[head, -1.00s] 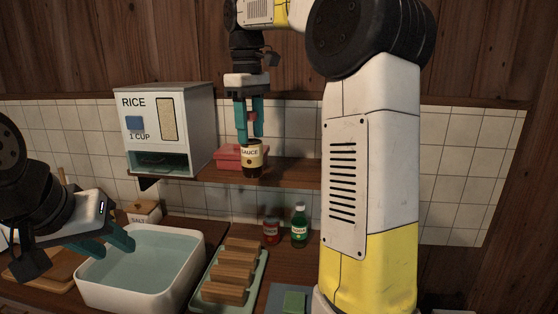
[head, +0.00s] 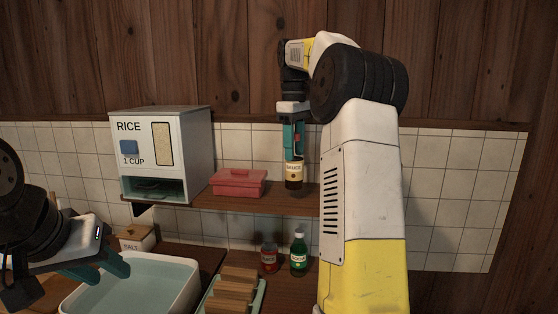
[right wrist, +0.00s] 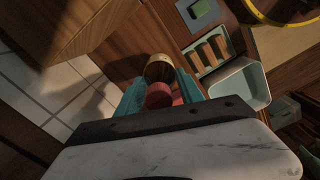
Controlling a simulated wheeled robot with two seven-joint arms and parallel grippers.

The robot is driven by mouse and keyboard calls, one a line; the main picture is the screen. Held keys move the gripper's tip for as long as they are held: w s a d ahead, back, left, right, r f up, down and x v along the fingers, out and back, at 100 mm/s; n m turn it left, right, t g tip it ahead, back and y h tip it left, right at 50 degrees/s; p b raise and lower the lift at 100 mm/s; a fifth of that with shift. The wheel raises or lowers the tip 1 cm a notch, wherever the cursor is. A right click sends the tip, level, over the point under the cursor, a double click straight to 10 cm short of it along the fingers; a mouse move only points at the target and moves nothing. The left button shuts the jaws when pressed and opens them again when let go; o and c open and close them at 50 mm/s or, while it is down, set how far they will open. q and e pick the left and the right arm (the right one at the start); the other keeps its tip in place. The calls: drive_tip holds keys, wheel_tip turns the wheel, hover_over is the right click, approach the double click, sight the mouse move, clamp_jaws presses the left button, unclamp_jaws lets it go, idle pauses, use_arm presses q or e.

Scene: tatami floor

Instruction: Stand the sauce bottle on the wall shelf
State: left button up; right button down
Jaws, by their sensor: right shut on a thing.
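The sauce bottle (head: 294,175) is dark with a cream label and hangs upright in my right gripper (head: 294,152), which is shut on its upper part. In the head view the bottle is in front of the right part of the wooden wall shelf (head: 228,201); I cannot tell whether its base touches the board. In the right wrist view the bottle (right wrist: 158,68) and its red cap (right wrist: 158,94) lie between the teal fingers. My left gripper (head: 102,270) is open and empty, beside the water basin.
Below are a red-labelled bottle (head: 269,258), a green bottle (head: 299,252), a salt box (head: 136,238), a water basin (head: 180,273) and a tray of wooden blocks (head: 257,300).

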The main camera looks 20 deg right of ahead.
sight(297, 160)
drive_tip(key=shift+w+d+f, duration=0.1)
drive_tip(key=shift+d+f, duration=0.15)
drive_tip(key=shift+f, duration=0.65)
drive_tip(key=shift+w+d+f, duration=0.1)
drive_tip(key=shift+d+f, duration=0.1)
drive_tip(key=shift+f, duration=0.8)
drive_tip(key=c, duration=0.7)
unclamp_jaws()
drive_tip(key=shift+c, duration=0.2)
